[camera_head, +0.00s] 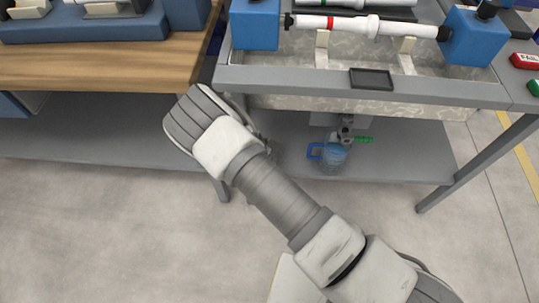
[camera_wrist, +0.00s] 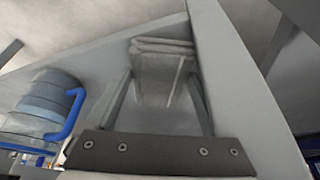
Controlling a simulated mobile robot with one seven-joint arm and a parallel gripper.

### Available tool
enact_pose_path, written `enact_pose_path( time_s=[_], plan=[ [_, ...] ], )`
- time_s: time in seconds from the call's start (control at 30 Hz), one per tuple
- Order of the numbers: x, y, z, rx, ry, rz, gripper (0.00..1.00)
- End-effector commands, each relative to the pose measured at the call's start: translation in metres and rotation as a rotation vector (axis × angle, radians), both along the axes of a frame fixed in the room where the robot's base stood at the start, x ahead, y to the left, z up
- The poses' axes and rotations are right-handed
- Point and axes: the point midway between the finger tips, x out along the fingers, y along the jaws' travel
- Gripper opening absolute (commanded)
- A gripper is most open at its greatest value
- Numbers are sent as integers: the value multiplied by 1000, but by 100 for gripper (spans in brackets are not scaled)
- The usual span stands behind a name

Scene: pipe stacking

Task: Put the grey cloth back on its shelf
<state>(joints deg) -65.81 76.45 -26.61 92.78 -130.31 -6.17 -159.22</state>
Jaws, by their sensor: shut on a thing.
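The grey cloth (camera_wrist: 163,47) shows in the wrist view as a folded, layered pale-grey piece. It lies between the two fingers of my gripper (camera_wrist: 162,80), which is shut on it. In the camera_head view the cloth and the fingers are hidden behind my wrist, which is near the gap between the wooden bench and the grey workbench. The grey lower shelf (camera_head: 395,160) runs under the grey workbench, to the right of my wrist.
A blue-handled water jug (camera_head: 332,156) stands on that shelf; it also shows at the left in the wrist view (camera_wrist: 45,100). The wooden bench (camera_head: 110,65) is at the left. A white pipe (camera_head: 345,24) rests between blue blocks above. The floor in front is clear.

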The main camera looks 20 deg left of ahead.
Motion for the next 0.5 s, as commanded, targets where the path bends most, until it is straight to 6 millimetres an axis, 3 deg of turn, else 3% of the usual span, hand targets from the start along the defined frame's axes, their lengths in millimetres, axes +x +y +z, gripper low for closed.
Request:
enact_pose_path(
  time_s=[0.1,0.4,0.5],
  plan=[
    [18,-3,-2,1,0,-2,34],
    [43,-7,-3,0,-1,0,34],
    [39,-7,-25,-2,1,0,34]
  ],
)
